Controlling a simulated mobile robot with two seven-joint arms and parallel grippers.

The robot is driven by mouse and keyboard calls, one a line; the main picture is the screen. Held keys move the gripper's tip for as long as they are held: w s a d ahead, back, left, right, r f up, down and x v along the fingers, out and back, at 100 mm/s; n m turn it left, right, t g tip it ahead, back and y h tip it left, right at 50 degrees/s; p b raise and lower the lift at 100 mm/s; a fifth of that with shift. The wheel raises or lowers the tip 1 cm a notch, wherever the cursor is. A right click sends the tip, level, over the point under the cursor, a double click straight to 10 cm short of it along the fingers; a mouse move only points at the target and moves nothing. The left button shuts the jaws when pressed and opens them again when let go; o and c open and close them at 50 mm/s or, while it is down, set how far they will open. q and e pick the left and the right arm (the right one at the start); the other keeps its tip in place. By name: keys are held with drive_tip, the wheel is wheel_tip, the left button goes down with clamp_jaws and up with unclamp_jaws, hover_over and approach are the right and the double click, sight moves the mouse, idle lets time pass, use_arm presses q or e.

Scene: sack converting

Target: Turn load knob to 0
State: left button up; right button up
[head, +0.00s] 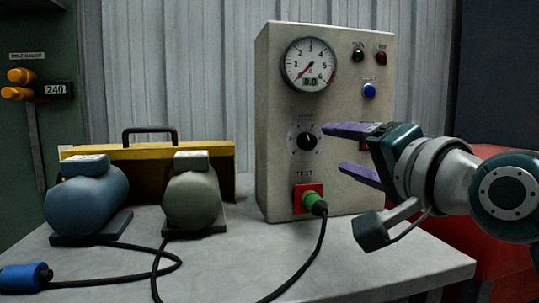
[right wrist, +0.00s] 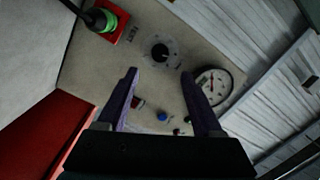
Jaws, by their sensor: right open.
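The load knob (head: 308,141) is a black round knob on a pale dial plate, in the middle of the beige test panel (head: 275,80). Its setting is too small to read surely. It also shows in the right wrist view (right wrist: 160,52), just beyond the fingertips and roughly centred between them. My right gripper (head: 334,148) is open and empty, with its purple fingers pointing at the panel just right of the knob. I see no contact. A round gauge (head: 309,65) above the knob has a digital display reading 0.0. My left gripper is not in view.
A green plug (head: 314,203) with a black cable sits in the red TEST socket below the knob. Indicator lights and a blue button (head: 369,90) are at upper right. A blue motor (head: 85,198), a grey-green motor (head: 191,195) and a yellow toolbox (head: 222,160) stand left on the table.

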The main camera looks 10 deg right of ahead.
sight(311, 142)
drive_tip(key=w, duration=0.2)
drive_tip(key=w+b, duration=0.1)
drive_tip(key=w, duration=0.2)
drive_tip(key=w+a+b, duration=0.1)
drive_tip(key=w, duration=0.2)
drive_tip(key=shift+c, duration=0.4)
clamp_jaws()
